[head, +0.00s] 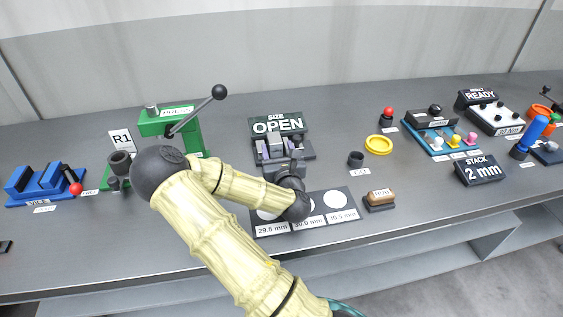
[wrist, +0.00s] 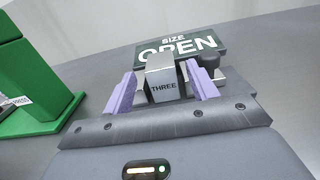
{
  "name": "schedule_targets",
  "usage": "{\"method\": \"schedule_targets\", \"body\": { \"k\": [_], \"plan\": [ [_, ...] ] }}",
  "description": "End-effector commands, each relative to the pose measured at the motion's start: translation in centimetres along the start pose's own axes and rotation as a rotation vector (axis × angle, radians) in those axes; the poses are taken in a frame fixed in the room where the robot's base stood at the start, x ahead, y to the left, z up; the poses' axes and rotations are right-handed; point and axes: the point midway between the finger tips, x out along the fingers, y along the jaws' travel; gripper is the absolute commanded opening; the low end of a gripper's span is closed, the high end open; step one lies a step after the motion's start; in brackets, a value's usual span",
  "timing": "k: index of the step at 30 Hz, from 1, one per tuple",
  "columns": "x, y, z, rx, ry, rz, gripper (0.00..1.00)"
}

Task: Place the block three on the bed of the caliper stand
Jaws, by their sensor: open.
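The block three (wrist: 163,88), a grey block with THREE on its face, stands upright at the caliper stand, in front of its dark sign reading SIZE OPEN (wrist: 182,42). It also shows in the head view (head: 274,142). My gripper (wrist: 161,92) has two purple fingers, one on each side of the block. The fingers are spread, with gaps visible beside the block. In the head view my gripper (head: 280,151) reaches over the front of the caliper stand (head: 308,154). The block's underside and its contact with the bed are hidden.
A mat with white circles marked 29.5, 30.0 and 30.5 mm (head: 340,203) lies in front, partly behind my arm. A green press (head: 190,130) stands left. A brown-topped block (head: 379,197), a small dark cup (head: 356,159) and a yellow ring (head: 378,145) are right.

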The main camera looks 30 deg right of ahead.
Motion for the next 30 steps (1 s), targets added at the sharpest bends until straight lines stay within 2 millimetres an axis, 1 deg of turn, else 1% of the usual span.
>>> {"method": "schedule_targets", "body": {
  "k": [1, 4, 5, 7, 19, 30],
  "plan": [
    [-1.0, 0.0, -0.2, -0.002, 0.003, -0.001, 0.58],
    [-2.9, 0.0, -0.2, -0.002, 0.003, -0.003, 0.58],
    [-2.6, 0.0, 0.5, -0.002, 0.001, 0.001, 0.58],
    [-2.5, 0.2, 0.6, -0.002, 0.001, 0.004, 0.58],
    [-3.0, 0.4, 0.6, -0.002, -0.001, 0.009, 0.58],
    [-4.1, 0.2, 0.5, -0.001, 0.002, 0.005, 0.58]
  ]
}}
